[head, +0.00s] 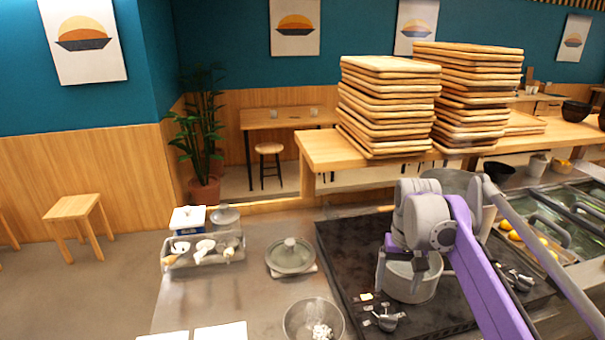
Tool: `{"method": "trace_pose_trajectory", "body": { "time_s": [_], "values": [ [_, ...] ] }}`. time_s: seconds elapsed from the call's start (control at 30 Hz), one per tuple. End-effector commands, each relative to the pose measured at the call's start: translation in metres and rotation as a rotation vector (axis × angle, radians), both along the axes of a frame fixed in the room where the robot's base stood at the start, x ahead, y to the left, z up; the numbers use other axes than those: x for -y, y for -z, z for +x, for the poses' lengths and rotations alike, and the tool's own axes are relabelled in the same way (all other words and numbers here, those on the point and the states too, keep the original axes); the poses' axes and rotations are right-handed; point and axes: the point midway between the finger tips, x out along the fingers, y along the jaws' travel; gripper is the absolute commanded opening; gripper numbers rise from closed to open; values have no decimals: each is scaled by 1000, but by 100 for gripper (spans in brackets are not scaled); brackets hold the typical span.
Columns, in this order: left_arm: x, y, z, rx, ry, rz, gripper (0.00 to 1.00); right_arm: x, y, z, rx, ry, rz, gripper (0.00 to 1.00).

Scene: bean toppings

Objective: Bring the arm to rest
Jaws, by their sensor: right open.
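My right arm comes in from the lower right with purple and grey links. Its gripper (408,268) points down at a grey metal pot (413,281) on the dark cooktop (341,262). The gripper is open. Its fingers are small and dark here, and I cannot tell whether they touch the pot's rim. What lies inside the pot is mostly hidden by the arm. My left gripper is not in the head view.
A lidded pot (290,257) and a grey tray (207,258) with small bowls stand left of the cooktop. A metal bowl (312,318) is at the front. Stacked wooden trays (390,105) fill the shelf behind. Sunken food bins (575,215) lie at right.

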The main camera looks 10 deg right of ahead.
Motion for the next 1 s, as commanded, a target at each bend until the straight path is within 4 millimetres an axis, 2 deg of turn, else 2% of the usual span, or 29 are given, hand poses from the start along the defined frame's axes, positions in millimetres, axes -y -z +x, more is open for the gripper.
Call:
{"method": "trace_pose_trajectory", "body": {
  "time_s": [0.17,0.27,0.5,0.63,0.8,1.0],
  "values": [
    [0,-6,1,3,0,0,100,-26,8,-33,77,-55,-15,82],
    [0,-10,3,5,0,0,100,-45,22,-64,145,-99,-27,82],
    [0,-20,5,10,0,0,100,-82,76,-144,315,-205,-52,82],
    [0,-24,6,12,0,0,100,-94,107,-180,389,-248,-61,82],
    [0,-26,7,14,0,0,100,-101,133,-206,445,-281,-67,82],
    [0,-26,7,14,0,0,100,-103,139,-211,456,-287,-68,82]
  ]
}}
